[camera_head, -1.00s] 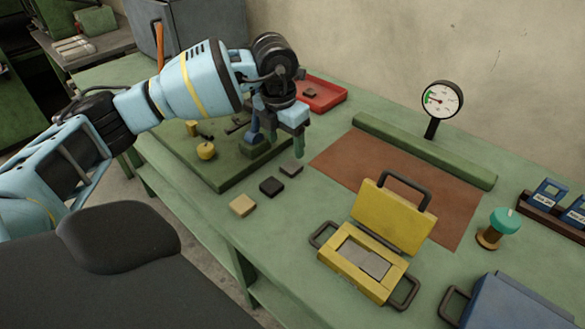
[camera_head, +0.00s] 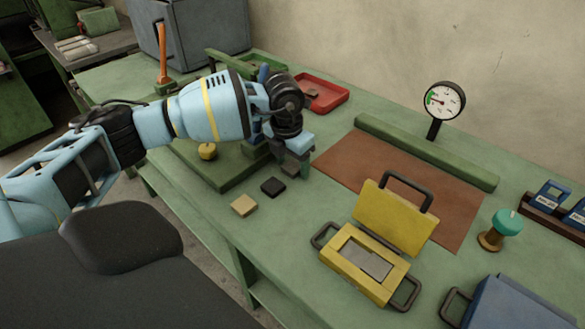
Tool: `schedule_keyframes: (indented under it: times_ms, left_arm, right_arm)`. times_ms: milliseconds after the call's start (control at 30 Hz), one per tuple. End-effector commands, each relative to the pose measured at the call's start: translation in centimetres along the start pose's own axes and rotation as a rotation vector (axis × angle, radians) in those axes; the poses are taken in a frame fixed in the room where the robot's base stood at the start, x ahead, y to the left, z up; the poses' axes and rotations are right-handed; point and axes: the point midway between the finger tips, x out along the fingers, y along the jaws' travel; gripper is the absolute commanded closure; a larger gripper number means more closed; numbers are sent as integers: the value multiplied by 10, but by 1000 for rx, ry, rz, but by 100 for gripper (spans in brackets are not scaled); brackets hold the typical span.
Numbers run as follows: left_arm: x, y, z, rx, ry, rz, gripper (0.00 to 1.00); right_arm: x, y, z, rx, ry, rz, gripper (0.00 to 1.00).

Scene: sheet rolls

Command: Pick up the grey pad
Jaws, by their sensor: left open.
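My left gripper (camera_head: 293,163) points down, low over the table at the near right corner of the green board, with its jaws open. It is where the grey pad lay in the earlier view. The grey pad is now hidden, or nearly so, behind the fingers, and I cannot tell whether they touch it. A black pad (camera_head: 272,187) lies flat just to the lower left of the gripper. A tan pad (camera_head: 244,205) lies further left and nearer the table edge. My right gripper is not in view.
The green board (camera_head: 222,178) with a yellow knob (camera_head: 207,151) is left of the gripper. A red tray (camera_head: 322,94) stands behind. A brown mat (camera_head: 345,165), an open yellow case (camera_head: 352,283) and a dial gauge (camera_head: 443,101) are to the right.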

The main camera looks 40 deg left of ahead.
Motion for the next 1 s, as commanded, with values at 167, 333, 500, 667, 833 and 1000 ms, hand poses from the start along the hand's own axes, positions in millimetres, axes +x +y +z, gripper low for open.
schedule_keyframes:
  times_ms: [167, 333, 500, 667, 833, 1000]
  left_arm:
    - [0, 0, 0, 0, 0, 0, 47]
    - [0, 0, 0, 0, 0, 0, 69]
    - [0, 0, 0, 0, 0, 0, 84]
    - [-1, 0, 0, 0, 0, 0, 84]
    - [-6, 0, 1, 0, 0, 0, 84]
    - [-24, 0, 4, 1, -3, -1, 84]
  right_arm:
    - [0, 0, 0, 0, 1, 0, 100]
    - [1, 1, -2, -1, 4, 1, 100]
    - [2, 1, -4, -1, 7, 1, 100]
    - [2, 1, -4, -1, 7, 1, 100]
    - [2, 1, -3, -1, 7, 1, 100]
    - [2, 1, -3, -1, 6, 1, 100]
